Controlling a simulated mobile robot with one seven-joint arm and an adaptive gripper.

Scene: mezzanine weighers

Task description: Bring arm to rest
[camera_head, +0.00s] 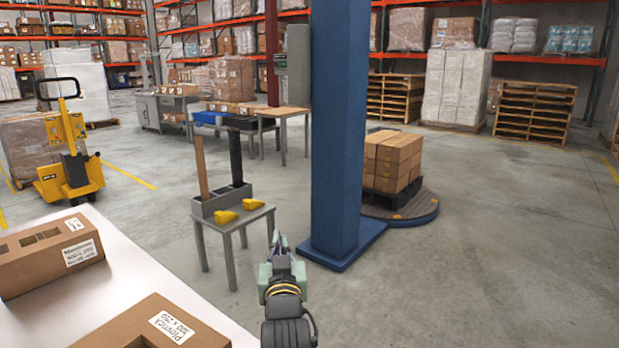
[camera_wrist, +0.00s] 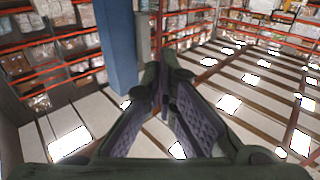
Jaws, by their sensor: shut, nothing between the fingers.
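My gripper (camera_head: 277,243) is at the lower middle of the head view, to the right of the white table. It points away from me and holds nothing. My arm runs up from the bottom edge of the head view.
A blue column (camera_head: 336,130) stands just beyond my gripper to the right. A small grey table (camera_head: 229,222) with yellow pieces is ahead left. A white table (camera_head: 125,285) with cardboard boxes (camera_head: 150,325) is at lower left. The floor at right (camera_head: 500,260) is clear.

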